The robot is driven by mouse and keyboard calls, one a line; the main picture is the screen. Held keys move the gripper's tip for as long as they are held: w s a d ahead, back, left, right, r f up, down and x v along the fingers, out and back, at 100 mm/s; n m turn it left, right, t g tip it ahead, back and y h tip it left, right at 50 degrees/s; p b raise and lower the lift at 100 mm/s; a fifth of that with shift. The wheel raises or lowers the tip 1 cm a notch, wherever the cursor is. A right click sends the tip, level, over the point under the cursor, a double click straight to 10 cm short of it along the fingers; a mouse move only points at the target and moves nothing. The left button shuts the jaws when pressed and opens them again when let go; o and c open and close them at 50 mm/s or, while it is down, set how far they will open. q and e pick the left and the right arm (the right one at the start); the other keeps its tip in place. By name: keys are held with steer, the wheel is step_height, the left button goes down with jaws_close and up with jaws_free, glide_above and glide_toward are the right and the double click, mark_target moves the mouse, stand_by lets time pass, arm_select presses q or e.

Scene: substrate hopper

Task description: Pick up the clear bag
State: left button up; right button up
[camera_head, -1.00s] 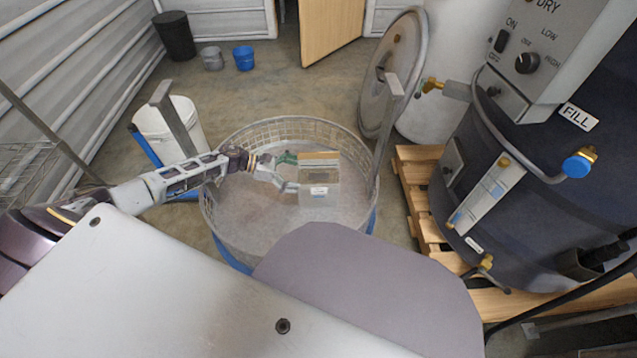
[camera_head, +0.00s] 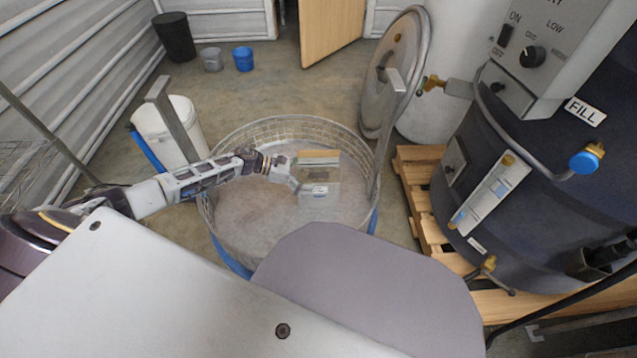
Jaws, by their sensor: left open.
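The clear bag (camera_head: 322,172) is a see-through pouch with a tan strip along its top and a small white label near its bottom. It is in the round wire basket (camera_head: 228,139), on the right half of its inside. My left gripper (camera_head: 303,175) reaches into the basket from the left and is at the left side of the bag. It is open; its fingers are small and partly blend with the bag, so I cannot tell whether they touch it. My right gripper is not in view.
A dark drum with a control panel (camera_head: 535,55) stands at right on a wooden pallet (camera_head: 418,190). A round lid (camera_head: 396,70) leans behind the basket. A white bucket (camera_head: 178,125) stands left of the basket. Open floor lies beyond the basket.

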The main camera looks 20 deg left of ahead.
mark_target(302, 153)
arm_select(q)
steer(key=shift+c, duration=0.3)
steer(key=shift+s+d, duration=0.1)
steer(key=c, duration=1.7)
steer(key=shift+c, duration=0.4)
steer(key=shift+r, duration=0.2)
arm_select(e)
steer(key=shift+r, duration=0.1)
arm_select(q)
steer(key=r+p, duration=0.1)
steer(key=r, duration=0.1)
steer(key=r+p, duration=0.1)
steer(key=r, duration=0.2)
steer(key=r+p, duration=0.1)
steer(key=r, duration=0.2)
steer(key=shift+w+r+p, duration=0.1)
steer(key=shift+w+p, duration=0.15)
steer(key=shift+p, duration=0.05)
steer(key=shift+r, duration=0.7)
steer(key=shift+r+p, duration=0.15)
steer(key=shift+p, duration=0.15)
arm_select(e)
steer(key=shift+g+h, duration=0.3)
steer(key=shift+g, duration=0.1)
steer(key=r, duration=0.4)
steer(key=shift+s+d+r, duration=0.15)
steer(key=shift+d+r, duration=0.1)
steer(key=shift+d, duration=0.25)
